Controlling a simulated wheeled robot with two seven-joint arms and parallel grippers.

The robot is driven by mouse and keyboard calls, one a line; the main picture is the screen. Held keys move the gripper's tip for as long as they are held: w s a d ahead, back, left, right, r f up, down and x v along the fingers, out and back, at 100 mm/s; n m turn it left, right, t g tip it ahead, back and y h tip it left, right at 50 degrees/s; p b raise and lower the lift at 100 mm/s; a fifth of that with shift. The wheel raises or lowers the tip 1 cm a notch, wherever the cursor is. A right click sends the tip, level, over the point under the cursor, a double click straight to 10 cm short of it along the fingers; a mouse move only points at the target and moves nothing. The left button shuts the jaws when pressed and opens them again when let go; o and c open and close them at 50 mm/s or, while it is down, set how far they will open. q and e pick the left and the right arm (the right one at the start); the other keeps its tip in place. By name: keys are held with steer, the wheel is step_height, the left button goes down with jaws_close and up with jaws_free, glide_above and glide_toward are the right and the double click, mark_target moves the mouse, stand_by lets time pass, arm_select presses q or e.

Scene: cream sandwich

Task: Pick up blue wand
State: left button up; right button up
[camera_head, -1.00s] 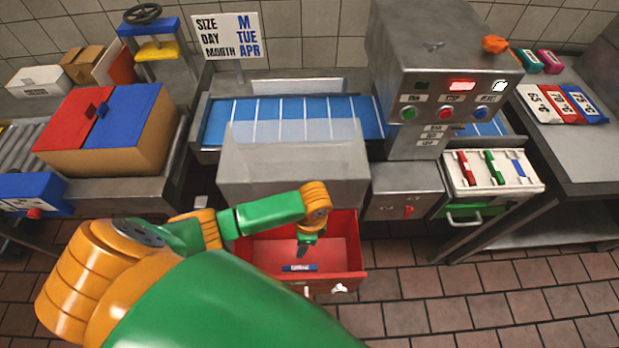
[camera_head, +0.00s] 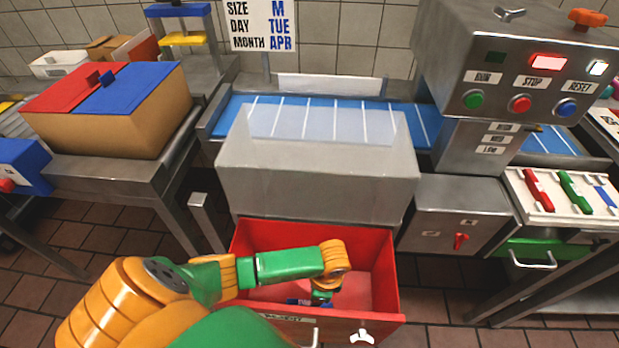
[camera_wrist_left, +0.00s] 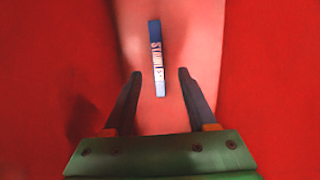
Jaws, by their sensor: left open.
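A blue wand with a white lettered label (camera_wrist_left: 157,60) lies in the red drawer (camera_head: 378,262). In the head view a small part of the wand (camera_head: 298,302) shows beside my gripper; the rest is hidden. My left gripper (camera_head: 321,300) reaches down into the drawer from the left. In the left wrist view the gripper (camera_wrist_left: 159,74) is open, with one finger on each side of the wand's line. The near end of the wand lies between the fingertips in the picture, with gaps on both sides. My right gripper is not in view.
A clear cover (camera_head: 315,170) stands over the blue conveyor (camera_head: 230,112) behind the drawer. A white tray (camera_head: 550,215) with red, green and blue handled pieces is at the right. A red-and-blue-lidded box (camera_head: 105,125) stands at the left. The drawer's walls surround my gripper.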

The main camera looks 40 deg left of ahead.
mark_target(309, 304)
arm_select(q)
steer(key=f, duration=0.1)
steer(key=f+b, duration=0.1)
steer(key=f, duration=0.2)
steer(key=shift+s+a+f, duration=0.3)
steer(key=shift+s+f, duration=0.05)
steer(key=shift+f, duration=0.05)
jaws_close()
